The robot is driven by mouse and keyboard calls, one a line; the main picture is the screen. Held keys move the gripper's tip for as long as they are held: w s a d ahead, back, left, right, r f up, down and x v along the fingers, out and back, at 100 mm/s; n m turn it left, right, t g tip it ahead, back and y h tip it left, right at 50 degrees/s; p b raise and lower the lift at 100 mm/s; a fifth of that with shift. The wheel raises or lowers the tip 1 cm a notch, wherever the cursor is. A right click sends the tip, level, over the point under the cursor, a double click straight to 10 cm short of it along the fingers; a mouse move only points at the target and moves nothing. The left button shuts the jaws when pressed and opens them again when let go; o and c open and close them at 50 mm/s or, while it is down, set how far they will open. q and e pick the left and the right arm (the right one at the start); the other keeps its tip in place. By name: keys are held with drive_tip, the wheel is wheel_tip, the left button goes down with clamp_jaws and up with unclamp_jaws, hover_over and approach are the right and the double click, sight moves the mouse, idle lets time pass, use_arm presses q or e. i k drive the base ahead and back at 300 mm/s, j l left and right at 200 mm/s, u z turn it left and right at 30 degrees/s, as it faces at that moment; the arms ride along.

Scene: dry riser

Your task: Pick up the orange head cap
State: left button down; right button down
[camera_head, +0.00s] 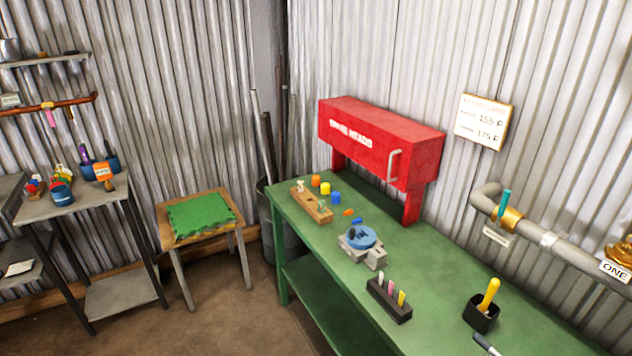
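A small upright orange cap (316,180) stands at the far left end of the green workbench (425,262), beside a wooden block. A yellow cap (325,188) and a blue cap (336,197) stand in a row with it. A flatter orange piece (348,212) lies nearer, on the bench in front of the red box. I cannot tell for sure which orange piece is the head cap. Neither of my grippers is in view.
A red box (385,143) on legs stands at the bench's back. A wooden block (311,206), a blue-topped grey device (360,243), a dark holder (389,300) and a black cup (481,314) are on the bench. A stool (173,241) stands left of it.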

sight(316, 179)
drive_tip(key=z, duration=1.7)
drive_tip(key=j, duration=1.45)
drive_tip(key=k+j+z, duration=0.1)
drive_tip(key=j, duration=1.3)
